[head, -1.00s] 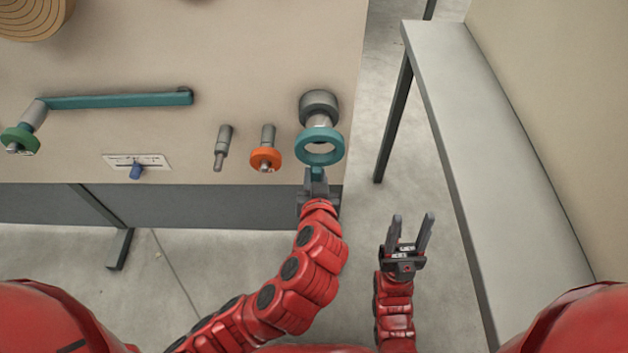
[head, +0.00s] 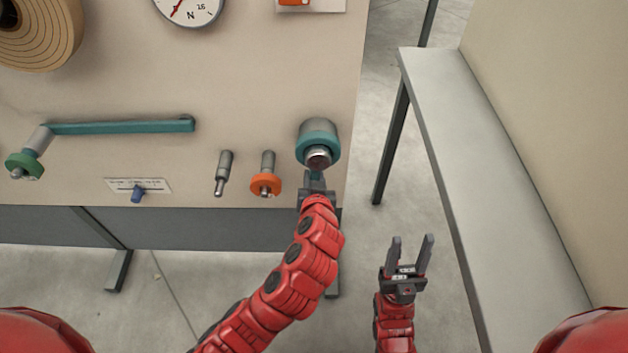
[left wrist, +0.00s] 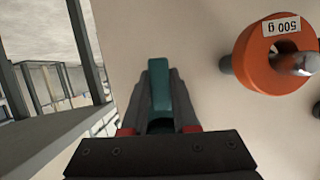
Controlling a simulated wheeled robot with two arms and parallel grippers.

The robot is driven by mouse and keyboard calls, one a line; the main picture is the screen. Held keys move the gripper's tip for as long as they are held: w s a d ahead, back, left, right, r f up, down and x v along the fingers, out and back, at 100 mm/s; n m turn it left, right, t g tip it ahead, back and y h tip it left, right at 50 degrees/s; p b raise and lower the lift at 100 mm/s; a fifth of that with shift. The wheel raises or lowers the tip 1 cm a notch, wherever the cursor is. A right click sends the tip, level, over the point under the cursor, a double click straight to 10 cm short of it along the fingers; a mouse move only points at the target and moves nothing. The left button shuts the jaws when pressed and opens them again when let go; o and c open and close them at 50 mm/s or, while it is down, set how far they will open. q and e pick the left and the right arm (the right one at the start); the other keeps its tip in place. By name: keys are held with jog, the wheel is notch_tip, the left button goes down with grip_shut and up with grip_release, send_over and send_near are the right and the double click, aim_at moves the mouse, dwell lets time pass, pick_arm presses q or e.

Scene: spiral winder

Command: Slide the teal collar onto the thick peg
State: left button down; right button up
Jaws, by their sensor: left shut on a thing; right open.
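The teal collar (head: 331,138) is around the thick peg (head: 318,158) at the right side of the beige panel in the head view. The peg's metal tip shows through the ring, and the grey base (head: 318,126) shows behind it. My left gripper (head: 316,183) is below the peg, shut on the collar's teal tab (left wrist: 160,90), which the left wrist view shows between the fingers. How far the collar sits from the base is hard to tell. My right gripper (head: 408,262) is open and empty, away from the panel.
Left of the thick peg are a thinner peg with an orange collar (head: 265,185) and a bare thin peg (head: 223,174). A teal crank arm (head: 120,127), a slider plate (head: 138,188) and a dial (head: 188,8) are farther left. A grey bench (head: 480,180) stands at right.

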pick_arm(q)
jog(key=c, duration=0.6)
grip_release()
jog(key=shift+o, duration=0.3)
jog(key=o, duration=0.4)
jog(key=shift+s, duration=0.1)
jog(key=shift+s+b, duration=0.6)
jog(key=shift+s, duration=3.3)
